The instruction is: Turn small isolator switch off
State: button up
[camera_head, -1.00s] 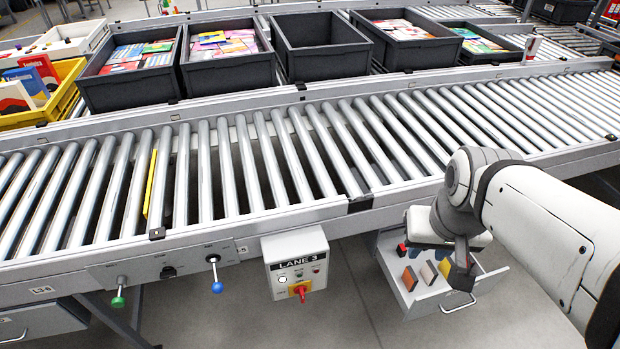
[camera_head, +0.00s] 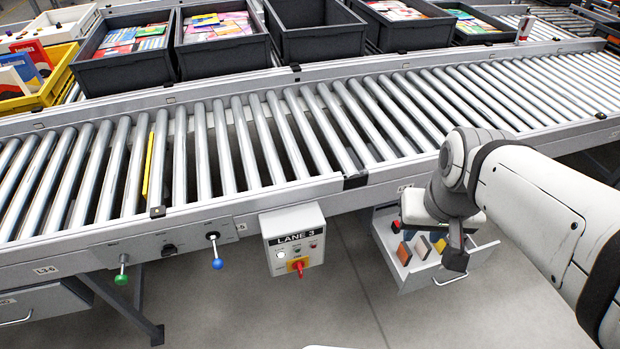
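A grey control box (camera_head: 291,224) labelled LANE 3 hangs under the conveyor's front rail. A red rotary handle (camera_head: 298,265) on a yellow plate, like an isolator switch, sits low on its face; its exact setting is too small to read. My gripper (camera_head: 455,262) is well to the right of the box, in front of an open drawer, and touches neither switch. Its fingers are seen edge-on, so their opening is unclear.
The green-ended lever (camera_head: 121,270) and blue-ended lever (camera_head: 216,252) stick out below the rail. The open drawer (camera_head: 416,272) holds several coloured blocks. A yellow strip (camera_head: 149,165) lies between rollers. Dark crates (camera_head: 222,55) stand behind. The floor before the box is clear.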

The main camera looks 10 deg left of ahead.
aim_at(298, 265)
jog(key=z, duration=0.1)
jog(key=k, duration=0.4)
jog(key=u, duration=0.75)
jog(key=i, duration=0.4)
jog(key=u, duration=0.75)
jog(key=k, duration=1)
jog(key=z, duration=0.35)
jog(key=i, duration=1)
jog(key=z, duration=0.05)
